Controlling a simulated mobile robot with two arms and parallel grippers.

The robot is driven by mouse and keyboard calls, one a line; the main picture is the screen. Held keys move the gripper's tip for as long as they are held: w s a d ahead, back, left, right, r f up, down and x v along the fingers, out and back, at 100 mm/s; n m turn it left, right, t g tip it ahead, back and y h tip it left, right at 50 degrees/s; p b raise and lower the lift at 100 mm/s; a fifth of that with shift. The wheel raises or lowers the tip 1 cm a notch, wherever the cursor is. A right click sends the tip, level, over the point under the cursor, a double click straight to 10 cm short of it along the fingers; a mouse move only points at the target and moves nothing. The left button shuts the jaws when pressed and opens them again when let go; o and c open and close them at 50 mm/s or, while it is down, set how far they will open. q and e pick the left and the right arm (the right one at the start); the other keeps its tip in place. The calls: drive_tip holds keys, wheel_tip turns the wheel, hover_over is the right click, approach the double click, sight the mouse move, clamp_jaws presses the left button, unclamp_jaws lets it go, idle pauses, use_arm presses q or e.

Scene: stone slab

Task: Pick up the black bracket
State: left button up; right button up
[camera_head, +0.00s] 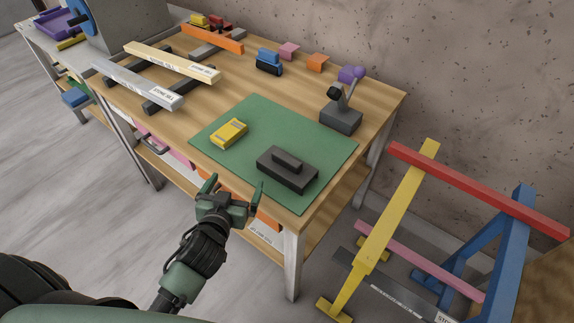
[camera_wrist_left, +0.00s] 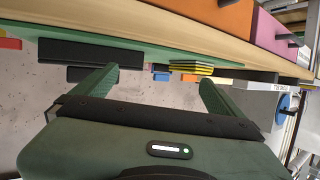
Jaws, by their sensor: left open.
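A dark, nearly black stepped block (camera_head: 286,178), the likeliest match for the black bracket, lies on the right part of the green mat (camera_head: 325,140). It has a smaller raised piece on top. In the left wrist view the dark block (camera_wrist_left: 90,53) shows beyond one finger. My left gripper (camera_head: 234,188) is open and empty at the front edge of the workbench, to the front left of the block and apart from it. Both its fingers show in the left wrist view (camera_wrist_left: 155,95), with nothing between them. My right gripper is not in view.
A yellow item (camera_head: 229,133) lies on the mat left of the block. A dark stand (camera_head: 341,118) is at the mat's back right corner. Long bars (camera_head: 172,62) lie on the left of the wooden bench. A coloured frame (camera_head: 400,205) stands on the floor at right.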

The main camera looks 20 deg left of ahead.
sight(284, 161)
use_arm(q)
drive_tip(key=w+d+t+h, duration=0.1)
drive_tip(key=w+d+r+m+t+h, duration=0.2)
drive_tip(key=shift+w+d+h, duration=0.15)
drive_tip(key=shift+w+h, duration=0.15)
drive_tip(key=shift+w, duration=0.1)
drive_tip(key=d+m+h, duration=0.2)
drive_tip(key=h, duration=0.1)
drive_tip(key=d+h, duration=0.1)
drive_tip(key=shift+w+d+f+m, duration=0.25)
drive_tip(key=shift+d+m, duration=0.1)
drive_tip(key=shift+m, duration=0.05)
drive_tip(key=shift+w+d+h, duration=0.2)
drive_tip(key=shift+d+h, duration=0.05)
drive_tip(key=shift+h, duration=0.15)
drive_tip(key=p+x, duration=0.1)
drive_tip(key=x, duration=0.6)
drive_tip(key=shift+d+f, duration=0.15)
drive_tip(key=shift+f, duration=0.05)
drive_tip(key=shift+c, duration=0.3)
drive_tip(key=c, duration=1.2)
drive_tip(key=shift+c, duration=0.2)
drive_tip(key=shift+r, duration=0.15)
